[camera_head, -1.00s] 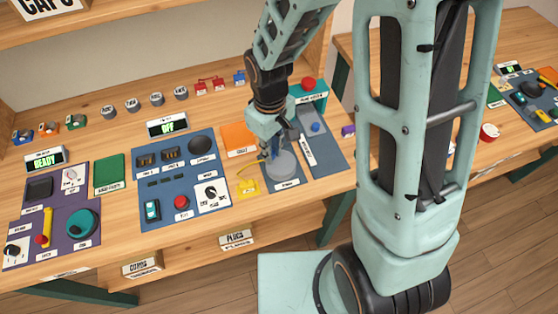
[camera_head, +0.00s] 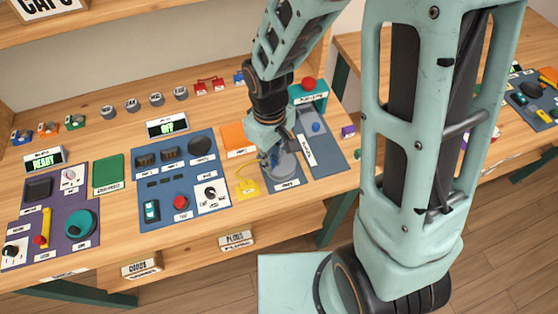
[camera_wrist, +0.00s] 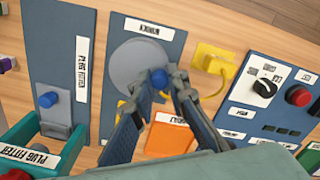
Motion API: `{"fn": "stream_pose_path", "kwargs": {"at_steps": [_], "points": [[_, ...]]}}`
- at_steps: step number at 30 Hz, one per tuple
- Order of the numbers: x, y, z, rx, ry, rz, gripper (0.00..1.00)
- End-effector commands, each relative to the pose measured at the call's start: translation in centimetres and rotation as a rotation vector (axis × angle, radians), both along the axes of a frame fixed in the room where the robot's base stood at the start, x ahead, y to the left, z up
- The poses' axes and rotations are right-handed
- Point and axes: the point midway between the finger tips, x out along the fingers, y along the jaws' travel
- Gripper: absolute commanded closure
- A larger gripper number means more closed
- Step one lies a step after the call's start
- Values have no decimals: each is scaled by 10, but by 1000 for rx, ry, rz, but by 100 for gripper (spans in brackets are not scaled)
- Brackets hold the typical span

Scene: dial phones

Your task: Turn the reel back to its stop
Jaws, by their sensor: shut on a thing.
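The reel is a flat grey disc (camera_wrist: 136,62) on a blue-grey panel, with a blue knob (camera_wrist: 159,77) near its rim. In the head view the reel (camera_head: 286,166) sits right of the yellow part, partly behind my gripper. My gripper (camera_wrist: 161,88) has its two fingers closed in on the blue knob, one on each side, with the fingertips over the edge of the disc. In the head view my gripper (camera_head: 274,157) points down at the reel's left side; its fingertips are hard to make out there.
A yellow block with a cable (camera_wrist: 212,57) lies beside the reel panel. An orange card (camera_wrist: 170,136) is close to my fingers. A panel with a blue button (camera_wrist: 48,99) and the teal plug fitter (camera_wrist: 42,150) stand on the other side. A blue panel holds a dial and red button (camera_wrist: 298,96).

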Motion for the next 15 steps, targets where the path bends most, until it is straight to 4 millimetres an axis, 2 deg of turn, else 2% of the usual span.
{"fn": "stream_pose_path", "kwargs": {"at_steps": [15], "points": [[-12, -11, 0, -1, 3, -1, 92]]}}
